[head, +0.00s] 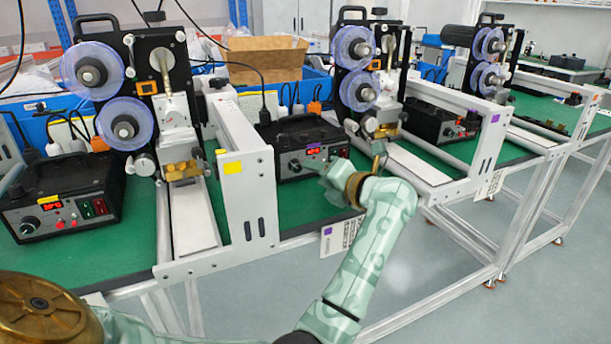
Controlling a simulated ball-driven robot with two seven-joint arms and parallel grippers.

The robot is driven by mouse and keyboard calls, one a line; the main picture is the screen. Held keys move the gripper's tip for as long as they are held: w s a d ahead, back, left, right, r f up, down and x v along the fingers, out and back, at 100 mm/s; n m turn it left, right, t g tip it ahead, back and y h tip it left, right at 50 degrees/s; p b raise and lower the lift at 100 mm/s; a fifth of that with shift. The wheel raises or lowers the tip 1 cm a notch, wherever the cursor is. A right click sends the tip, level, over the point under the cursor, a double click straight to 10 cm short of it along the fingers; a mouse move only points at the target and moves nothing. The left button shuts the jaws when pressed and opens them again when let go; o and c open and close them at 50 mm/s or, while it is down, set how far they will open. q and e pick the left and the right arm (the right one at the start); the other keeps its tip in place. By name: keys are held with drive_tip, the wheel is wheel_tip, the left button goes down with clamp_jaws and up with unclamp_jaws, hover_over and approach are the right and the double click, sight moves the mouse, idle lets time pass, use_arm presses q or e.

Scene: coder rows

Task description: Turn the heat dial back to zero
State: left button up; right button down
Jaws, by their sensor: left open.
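A black control box (303,133) with a red lit display (313,151) stands on the green bench in the middle. Its heat dial (295,165), a dark knob at the lower left of the front panel, is partly hard to make out beside my fingers. My left gripper (309,175) is open in front of this panel, its fingertips pointing left close to the dial. I cannot tell whether they touch it. The dial's pointer is too small to read. My right gripper is not in view.
A similar box (65,195) with a dial and red display stands at the left, another (432,122) at the right. Coder machines with blue reels (92,72) stand beside them. A white metal frame (250,195) rises just left of the middle box. Open floor (420,265) lies in front.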

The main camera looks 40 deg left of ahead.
sight(298, 168)
use_arm(q)
drive_tip(key=x, duration=0.1)
drive_tip(key=b+x, duration=0.1)
drive_tip(key=x, duration=0.3)
drive_tip(key=shift+a+f+b, duration=0.2)
drive_tip(key=shift+f+b, duration=0.1)
drive_tip(key=shift+w+a+r, duration=0.1)
drive_tip(key=shift+w+a, duration=0.05)
drive_tip(key=shift+a, duration=0.55)
drive_tip(key=c, duration=1)
